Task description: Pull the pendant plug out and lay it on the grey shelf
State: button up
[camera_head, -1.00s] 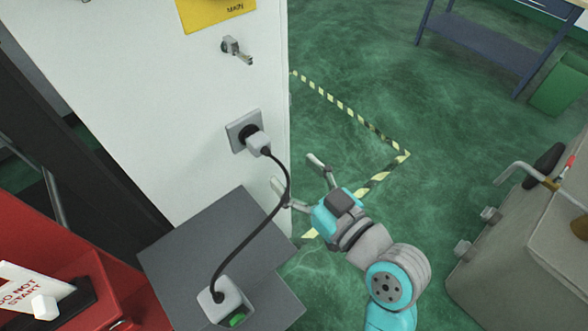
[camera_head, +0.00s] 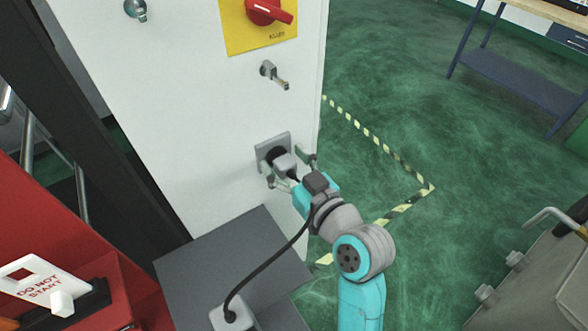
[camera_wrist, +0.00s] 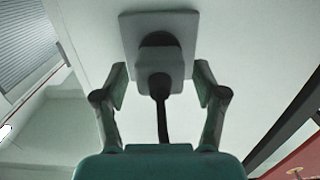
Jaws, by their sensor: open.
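The pendant plug (camera_head: 285,165) is a pale grey block seated in the square wall socket (camera_head: 261,158) on the white cabinet. It also shows in the wrist view (camera_wrist: 158,68), with its black cable hanging towards my gripper. My gripper (camera_head: 290,168) is open, its two fingers on either side of the plug; the wrist view shows them (camera_wrist: 160,88) with gaps to the plug. The grey shelf (camera_head: 215,250) is below the socket. The pendant (camera_head: 230,318) at the cable's other end rests on it, cut off by the frame edge.
A key-like handle (camera_head: 272,74) and a red rotary switch (camera_head: 268,10) on a yellow plate are above the socket. A red box (camera_head: 85,265) with a "DO NOT START" tag (camera_head: 40,285) is at left. A grey machine (camera_head: 545,280) stands at right. The shelf's left part is bare.

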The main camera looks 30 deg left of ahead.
aim_at(290, 169)
jog(key=shift+a, duration=0.2)
grip_shut()
dwell(0.4)
jog(key=shift+d, duration=0.25)
jog(key=shift+v, duration=1.85)
jog(key=shift+f, duration=0.15)
